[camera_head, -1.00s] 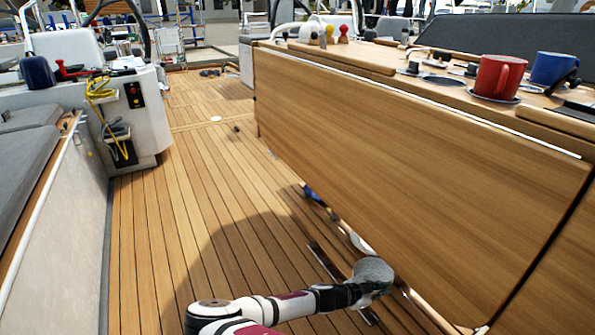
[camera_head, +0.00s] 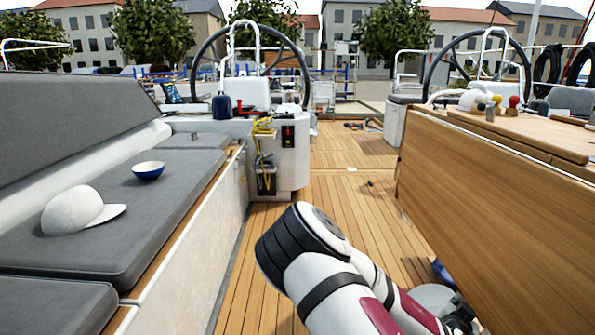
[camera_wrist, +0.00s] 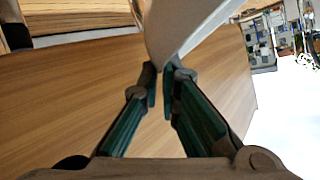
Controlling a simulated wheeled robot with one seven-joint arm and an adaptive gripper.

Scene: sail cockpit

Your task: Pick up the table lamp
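A pale grey-white, curved thing, which looks like the shade of the table lamp (camera_wrist: 185,25), fills the top middle of the wrist view. Its narrow lower edge sits between the two dark green fingers of my gripper (camera_wrist: 162,82), which are nearly together on it. In the head view the pale lamp (camera_head: 432,295) shows at the lower right, low beside the wooden table side. My gripper (camera_head: 460,318) is next to it there, partly hidden by my arm. The lamp's base and the rest of its body cannot be made out.
The wooden cockpit table (camera_head: 490,200) stands close on the right. A pedestal (camera_head: 290,165) stands ahead; the deck (camera_head: 345,205) between is mostly clear.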

